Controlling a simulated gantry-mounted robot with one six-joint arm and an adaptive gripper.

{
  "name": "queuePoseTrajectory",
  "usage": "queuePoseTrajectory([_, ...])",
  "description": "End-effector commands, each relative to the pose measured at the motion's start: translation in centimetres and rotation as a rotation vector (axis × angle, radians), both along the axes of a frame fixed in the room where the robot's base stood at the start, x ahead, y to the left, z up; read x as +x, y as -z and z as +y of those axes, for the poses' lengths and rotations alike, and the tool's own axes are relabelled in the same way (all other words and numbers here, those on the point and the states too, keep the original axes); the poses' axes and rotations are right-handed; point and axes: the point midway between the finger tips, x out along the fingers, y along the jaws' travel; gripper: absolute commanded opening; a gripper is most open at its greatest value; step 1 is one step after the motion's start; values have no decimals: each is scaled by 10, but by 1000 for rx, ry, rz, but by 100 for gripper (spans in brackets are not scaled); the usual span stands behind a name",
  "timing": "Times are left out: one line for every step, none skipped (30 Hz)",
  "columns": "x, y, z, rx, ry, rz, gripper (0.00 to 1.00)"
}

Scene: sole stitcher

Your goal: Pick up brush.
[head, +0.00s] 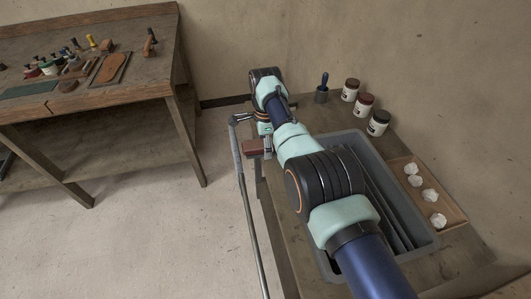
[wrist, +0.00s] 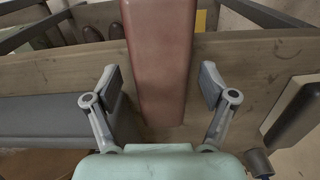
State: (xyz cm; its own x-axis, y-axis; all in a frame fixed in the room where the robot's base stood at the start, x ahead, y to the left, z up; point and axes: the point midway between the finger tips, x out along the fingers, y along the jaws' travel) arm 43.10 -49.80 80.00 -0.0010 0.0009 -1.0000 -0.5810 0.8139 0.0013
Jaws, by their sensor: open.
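A small dark cup (head: 321,96) stands at the back of the right-hand bench, with a blue-handled tool (head: 324,79) upright in it. The tool looks like a brush, but any bristles are hidden in the cup. My gripper (wrist: 158,76) is open, with its two fingers apart. A long reddish-brown block (wrist: 158,45) shows between and beyond the fingers in the wrist view; I cannot tell whether they touch it. In the head view this block (head: 253,148) sits beside my gripper at the bench's left edge, left of and nearer than the cup.
Several jars (head: 365,104) stand right of the cup. A grey tray (head: 427,238) lies under my arm, with a shallow wooden box (head: 452,211) of white lumps beside it. A metal rail (head: 247,215) runs along the bench's left side. Another bench (head: 110,88) holds tools.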

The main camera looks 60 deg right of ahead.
Motion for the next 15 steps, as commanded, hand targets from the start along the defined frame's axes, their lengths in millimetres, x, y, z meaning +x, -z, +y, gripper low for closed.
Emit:
queuePoseTrajectory([0, -1, 0, -2, 0, -1, 83])
queuePoseTrajectory([0, -2, 0, -2, 0, -1, 83])
queuePoseTrajectory([0, -2, 0, -2, 0, -1, 83])
queuePoseTrajectory([0, -2, 0, -2, 0, -1, 83])
queuePoseTrajectory([0, -2, 0, -1, 0, -1, 82])
queuePoseTrajectory([0, -2, 0, -1, 0, -1, 75])
queuePoseTrajectory([0, -2, 0, -1, 0, -1, 70])
queuePoseTrajectory([0, -2, 0, -1, 0, -1, 65])
queuePoseTrajectory([0, -2, 0, -1, 0, -1, 58])
queuePoseTrajectory([0, -2, 0, -1, 0, -1, 53])
queuePoseTrajectory([0, -2, 0, -1, 0, -1, 48])
queuePoseTrajectory([0, -2, 0, -1, 0, -1, 42])
queuePoseTrajectory([0, -2, 0, -1, 0, -1, 37])
queuePoseTrajectory([0, -2, 0, -1, 0, -1, 32])
queuePoseTrajectory([0, -2, 0, -1, 0, -1, 25])
